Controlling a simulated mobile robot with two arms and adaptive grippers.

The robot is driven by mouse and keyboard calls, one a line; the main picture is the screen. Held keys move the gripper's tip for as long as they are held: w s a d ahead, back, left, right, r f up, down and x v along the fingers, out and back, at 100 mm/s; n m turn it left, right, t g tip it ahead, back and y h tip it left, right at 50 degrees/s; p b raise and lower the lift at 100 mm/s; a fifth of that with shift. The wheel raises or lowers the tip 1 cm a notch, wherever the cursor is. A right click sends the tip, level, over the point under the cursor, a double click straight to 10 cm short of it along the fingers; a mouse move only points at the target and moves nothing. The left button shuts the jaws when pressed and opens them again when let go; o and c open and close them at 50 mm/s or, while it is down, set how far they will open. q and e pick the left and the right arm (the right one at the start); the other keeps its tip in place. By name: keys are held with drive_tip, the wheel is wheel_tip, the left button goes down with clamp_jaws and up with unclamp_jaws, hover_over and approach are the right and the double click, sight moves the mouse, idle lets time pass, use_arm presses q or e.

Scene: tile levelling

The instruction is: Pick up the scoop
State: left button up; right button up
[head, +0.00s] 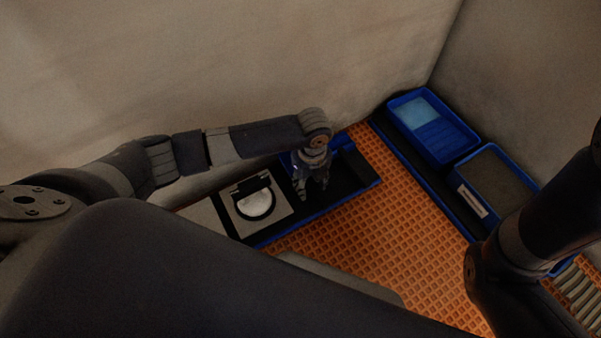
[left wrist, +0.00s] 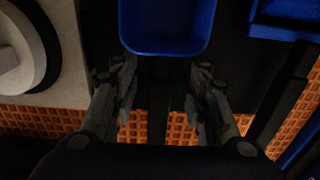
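My left gripper (head: 311,187) points down over the dark tray along the wall in the head view. In the left wrist view its two fingers (left wrist: 160,95) are apart. Between them runs a dark bar (left wrist: 159,108), which looks like the scoop's handle. It leads to a blue, hollow, rounded part (left wrist: 168,28), which looks like the scoop's bowl. The fingers stand on either side of the bar, with gaps visible. In the head view the gripper mostly hides the scoop. My right arm comes in at the right; its gripper is out of sight.
A pale square plate with a white round piece (head: 256,204) lies left of the gripper. A blue bin (head: 399,104) with light blue contents and another blue-rimmed bin (head: 494,147) stand at the right. Orange grid flooring (head: 376,233) lies open between.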

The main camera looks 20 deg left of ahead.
use_arm(q)
clamp_jaws()
